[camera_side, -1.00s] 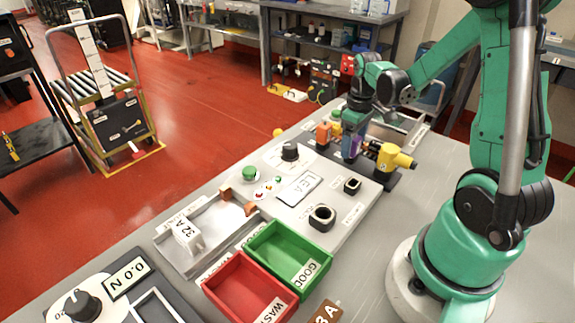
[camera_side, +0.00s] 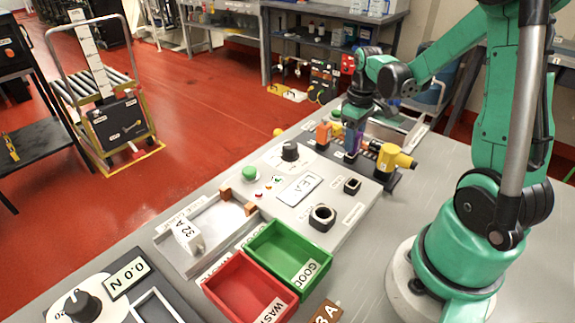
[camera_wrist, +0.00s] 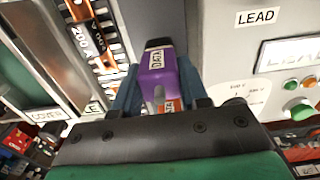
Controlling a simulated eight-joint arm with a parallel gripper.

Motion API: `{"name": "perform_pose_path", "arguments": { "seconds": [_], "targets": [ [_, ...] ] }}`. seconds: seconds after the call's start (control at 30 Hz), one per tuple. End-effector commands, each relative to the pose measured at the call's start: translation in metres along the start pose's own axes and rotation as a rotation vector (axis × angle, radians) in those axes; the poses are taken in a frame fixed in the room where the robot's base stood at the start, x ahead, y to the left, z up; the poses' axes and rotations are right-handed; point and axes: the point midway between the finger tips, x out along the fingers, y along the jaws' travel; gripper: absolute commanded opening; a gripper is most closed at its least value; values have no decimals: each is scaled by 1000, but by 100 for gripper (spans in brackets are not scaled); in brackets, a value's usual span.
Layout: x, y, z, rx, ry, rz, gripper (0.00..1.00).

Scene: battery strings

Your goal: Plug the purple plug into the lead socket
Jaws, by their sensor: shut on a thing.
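The purple plug (camera_wrist: 158,85) bears a DATA label in the wrist view and sits between my gripper's jaws (camera_wrist: 157,98). In the side view my gripper (camera_side: 356,126) points down at the plug rack, with the purple plug (camera_side: 352,144) below it. Whether the plug is clear of the rack is hard to tell. The grey panel has a larger round black socket (camera_side: 322,216) and a smaller square one (camera_side: 352,185). Their labels are too small to read, so I cannot tell which is the lead socket. A LEAD label (camera_wrist: 258,17) shows in the wrist view.
An orange plug (camera_side: 323,132) and a yellow plug (camera_side: 390,158) stand on either side of my gripper. The panel carries a display (camera_side: 298,188), a black knob (camera_side: 290,151) and a green button (camera_side: 250,173). Green (camera_side: 264,242) and red (camera_side: 235,277) bins stand in front.

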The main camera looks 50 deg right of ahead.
Motion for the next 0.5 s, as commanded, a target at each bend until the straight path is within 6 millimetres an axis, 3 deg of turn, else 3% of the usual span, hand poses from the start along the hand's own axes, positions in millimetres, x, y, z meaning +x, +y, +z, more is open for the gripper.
{"name": "perform_pose_path", "arguments": {
  "seconds": [0.5],
  "targets": [
    [-14, 0, 0, 0, 0, 0, 0]
  ]
}}
